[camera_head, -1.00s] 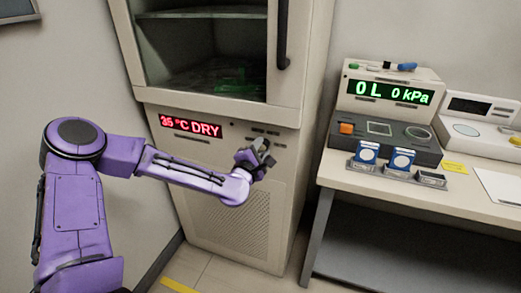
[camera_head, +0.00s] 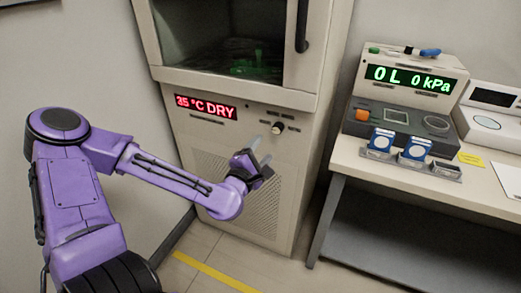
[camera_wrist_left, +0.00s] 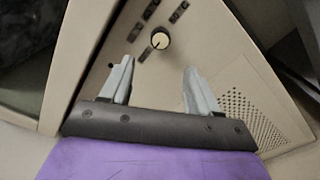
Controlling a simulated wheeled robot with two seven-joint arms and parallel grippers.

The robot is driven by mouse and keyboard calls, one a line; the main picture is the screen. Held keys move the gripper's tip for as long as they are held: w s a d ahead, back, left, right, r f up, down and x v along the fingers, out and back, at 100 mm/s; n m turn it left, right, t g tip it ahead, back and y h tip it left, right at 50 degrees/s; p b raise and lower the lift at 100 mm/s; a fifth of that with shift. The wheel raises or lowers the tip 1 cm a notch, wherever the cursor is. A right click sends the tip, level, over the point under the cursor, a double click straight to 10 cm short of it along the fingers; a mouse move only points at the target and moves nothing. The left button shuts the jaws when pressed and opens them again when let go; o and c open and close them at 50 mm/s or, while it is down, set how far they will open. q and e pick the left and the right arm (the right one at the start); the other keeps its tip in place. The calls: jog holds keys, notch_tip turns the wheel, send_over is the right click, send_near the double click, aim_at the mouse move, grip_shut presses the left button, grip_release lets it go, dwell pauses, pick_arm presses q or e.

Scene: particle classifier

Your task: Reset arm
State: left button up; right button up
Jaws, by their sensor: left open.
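My left gripper (camera_head: 260,162) is open and empty in front of the lower panel of the drying cabinet (camera_head: 228,136). Its two grey fingers show apart in the left wrist view (camera_wrist_left: 158,88), with nothing between them. The cabinet's control knob (camera_head: 278,128) is beyond and a little to the upper right of the fingertips in the head view. In the left wrist view the knob (camera_wrist_left: 160,41) lies ahead of the fingers, clear of both. My right gripper is not in view.
The cabinet's red display (camera_head: 206,106) reads 35 °C DRY. At the right, a table (camera_head: 350,160) carries a machine (camera_head: 415,85) showing 0 L 0 kPa and two blue-and-white items (camera_head: 381,142) in a holder. Open floor (camera_head: 210,250) lies below the gripper.

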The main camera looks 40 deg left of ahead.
pick_arm(q)
jog(key=shift+s, duration=0.1)
dwell(0.5)
jog(key=s+d+f+m+g+p, duration=0.1)
jog(key=s+f+m+g, duration=0.4)
jog(key=f, duration=0.4)
jog(key=s+d+f+m+g+p, duration=0.1)
jog(key=s+f+m+g, duration=0.3)
jog(key=f+m, duration=0.35)
jog(key=s+d+f+m+g+p, duration=0.1)
jog(key=s+f+m+g, duration=0.1)
jog(key=s+f, duration=0.4)
jog(key=s+d+f+m+g, duration=0.1)
jog(key=s+f+m+g, duration=0.2)
jog(key=s, duration=1)
notch_tip(320, 180, down, 3)
jog(key=shift+s+d+f+m+h+p, duration=0.15)
jog(key=shift+d+m+h+p, duration=0.2)
jog(key=shift+m, duration=0.6)
